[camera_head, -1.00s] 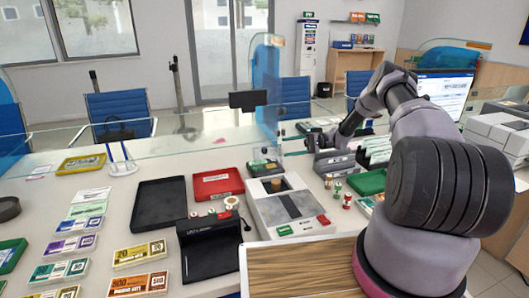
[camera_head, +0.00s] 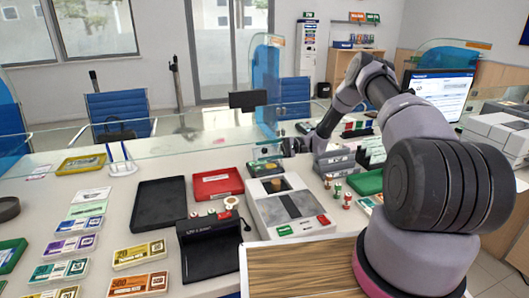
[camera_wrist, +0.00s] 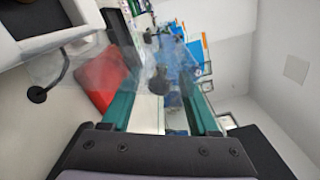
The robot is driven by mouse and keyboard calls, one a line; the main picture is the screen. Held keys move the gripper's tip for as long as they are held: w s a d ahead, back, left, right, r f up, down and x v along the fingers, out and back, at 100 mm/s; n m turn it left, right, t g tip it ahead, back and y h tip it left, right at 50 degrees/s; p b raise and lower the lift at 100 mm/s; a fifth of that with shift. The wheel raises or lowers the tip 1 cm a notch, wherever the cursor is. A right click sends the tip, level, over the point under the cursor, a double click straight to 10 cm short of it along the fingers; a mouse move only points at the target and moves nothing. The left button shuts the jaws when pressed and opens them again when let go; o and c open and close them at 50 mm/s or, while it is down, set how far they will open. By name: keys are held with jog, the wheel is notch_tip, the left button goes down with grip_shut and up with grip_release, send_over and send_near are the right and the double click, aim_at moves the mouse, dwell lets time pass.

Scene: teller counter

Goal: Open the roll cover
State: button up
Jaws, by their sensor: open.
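A tan, finely lined panel (camera_head: 300,268) with a light frame lies at the bottom of the head view, near my arm's base. It looks like the roll cover, lying closed, but its near part is cut off by the picture edge. My gripper (camera_head: 291,147) is above the counter behind the grey machine, well away from the panel. In the wrist view my gripper (camera_wrist: 160,108) shows two green-edged fingers spread apart with nothing held between them. The panel cannot be made out in the wrist view.
A grey machine (camera_head: 270,203), a black card device (camera_head: 208,250), a black tray (camera_head: 158,204) and a red tray (camera_head: 217,183) crowd the counter. A glass screen (camera_head: 200,136) runs along its far side. A green tray (camera_head: 369,182) and coin rolls stand near my arm.

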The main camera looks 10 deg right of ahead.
grip_shut()
dwell(1.4)
